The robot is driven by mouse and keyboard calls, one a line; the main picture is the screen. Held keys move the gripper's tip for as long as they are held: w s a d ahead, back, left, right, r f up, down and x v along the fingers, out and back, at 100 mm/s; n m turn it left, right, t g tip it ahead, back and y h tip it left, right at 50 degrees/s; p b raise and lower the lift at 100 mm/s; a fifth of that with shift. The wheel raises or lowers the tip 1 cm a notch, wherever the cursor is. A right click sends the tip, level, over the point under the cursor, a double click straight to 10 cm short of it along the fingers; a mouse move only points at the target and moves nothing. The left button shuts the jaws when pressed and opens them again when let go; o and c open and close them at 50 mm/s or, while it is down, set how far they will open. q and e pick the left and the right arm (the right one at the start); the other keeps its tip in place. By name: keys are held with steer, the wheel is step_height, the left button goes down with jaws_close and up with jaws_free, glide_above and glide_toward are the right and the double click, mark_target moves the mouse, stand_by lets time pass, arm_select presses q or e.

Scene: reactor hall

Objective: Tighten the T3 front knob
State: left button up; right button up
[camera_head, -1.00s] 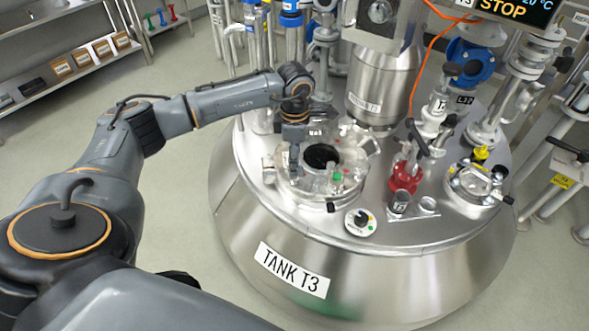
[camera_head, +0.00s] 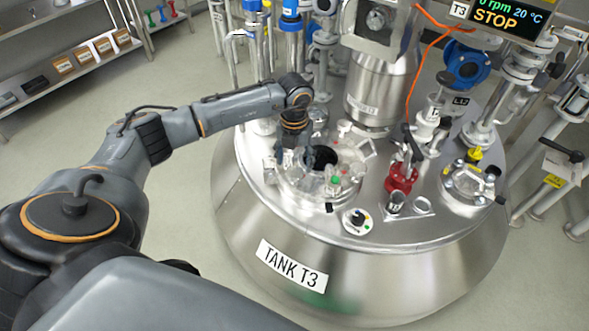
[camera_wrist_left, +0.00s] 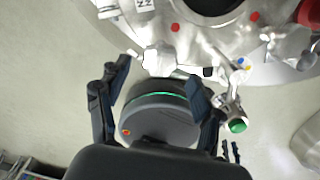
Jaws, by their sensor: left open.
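Tank T3 (camera_head: 290,293) stands ahead, with a round opening in its lid ringed by several clamps and knobs. A green-marked knob (camera_head: 335,182) sits on the front side of the ring; I take it as the front knob. My left gripper (camera_head: 306,164) is open above the left part of the ring, apart from that knob. In the left wrist view the gripper (camera_wrist_left: 158,75) is open with nothing between its fingertips. A green-capped knob (camera_wrist_left: 237,124) shows there to the right of the right finger. A whitish knob (camera_wrist_left: 157,58) lies beyond the fingertips. My right gripper is out of view.
A round dial (camera_head: 357,221) sits on the lid's front. A red valve (camera_head: 402,178) and a small metal cup (camera_head: 396,203) stand right of the opening. A steel motor housing (camera_head: 374,85) rises behind. Shelves (camera_head: 80,65) are far left.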

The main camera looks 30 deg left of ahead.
mark_target(295, 172)
arm_select(q)
steer(key=n+p, duration=0.2)
steer(key=n, duration=0.3)
steer(key=shift+p, duration=0.3)
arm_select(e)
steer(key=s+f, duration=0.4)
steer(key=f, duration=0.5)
arm_select(q)
steer(key=shift+f, duration=0.3)
step_height(295, 172, down, 5)
steer(key=b, duration=0.3)
steer(key=shift+f+b, duration=0.1)
steer(key=shift+b, duration=0.25)
steer(key=shift+f, duration=0.15)
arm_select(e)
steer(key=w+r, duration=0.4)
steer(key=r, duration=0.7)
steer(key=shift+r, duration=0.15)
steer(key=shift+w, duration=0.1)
